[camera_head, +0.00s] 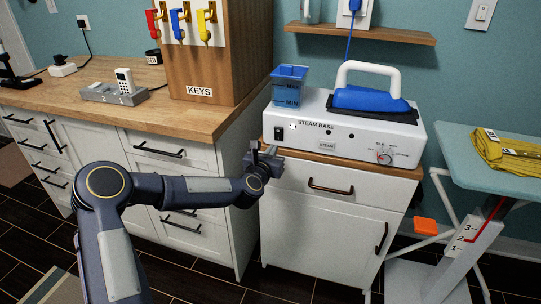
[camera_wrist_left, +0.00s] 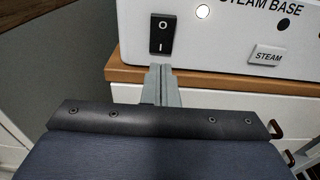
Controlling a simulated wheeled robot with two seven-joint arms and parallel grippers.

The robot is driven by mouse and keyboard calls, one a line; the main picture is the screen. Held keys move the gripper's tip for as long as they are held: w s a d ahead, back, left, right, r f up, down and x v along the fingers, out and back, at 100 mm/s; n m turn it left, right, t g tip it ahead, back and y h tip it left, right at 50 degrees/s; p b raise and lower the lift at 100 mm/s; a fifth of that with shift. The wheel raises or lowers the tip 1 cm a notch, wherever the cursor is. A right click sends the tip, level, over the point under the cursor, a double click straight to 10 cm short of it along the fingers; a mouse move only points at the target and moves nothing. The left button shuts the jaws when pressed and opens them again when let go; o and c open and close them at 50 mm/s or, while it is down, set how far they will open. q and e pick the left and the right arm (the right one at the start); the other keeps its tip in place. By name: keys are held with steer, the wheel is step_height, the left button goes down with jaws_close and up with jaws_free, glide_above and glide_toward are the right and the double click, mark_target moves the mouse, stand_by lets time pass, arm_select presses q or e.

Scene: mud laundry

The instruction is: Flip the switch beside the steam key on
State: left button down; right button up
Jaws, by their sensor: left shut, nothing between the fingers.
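The white steam base (camera_head: 350,129) stands on a wooden-topped cabinet. Its black rocker switch (camera_head: 278,131) is at the left end of the front face; the steam key (camera_head: 327,146), a pale button marked STEAM, is to its right. In the left wrist view the switch (camera_wrist_left: 162,34) shows a circle at the top and a bar at the bottom, and the steam key (camera_wrist_left: 268,55) is to the right. I cannot tell which half is pressed in. My left gripper (camera_head: 271,149) is shut and empty, its fingertips (camera_wrist_left: 160,72) just below the switch. My right gripper is out of view.
A blue iron (camera_head: 372,98) rests on the base, beside a blue water tank (camera_head: 287,90). A dial (camera_head: 384,154) is at the right of the front. A key cabinet (camera_head: 243,55) stands on the left counter. An ironing board (camera_head: 460,150) with a yellow cloth (camera_head: 508,152) is at the right.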

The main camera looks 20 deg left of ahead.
arm_select(q)
steer(key=s+f, duration=0.1)
steer(key=s, duration=0.9)
steer(key=shift+a+f, duration=0.15)
steer(key=shift+a, duration=0.05)
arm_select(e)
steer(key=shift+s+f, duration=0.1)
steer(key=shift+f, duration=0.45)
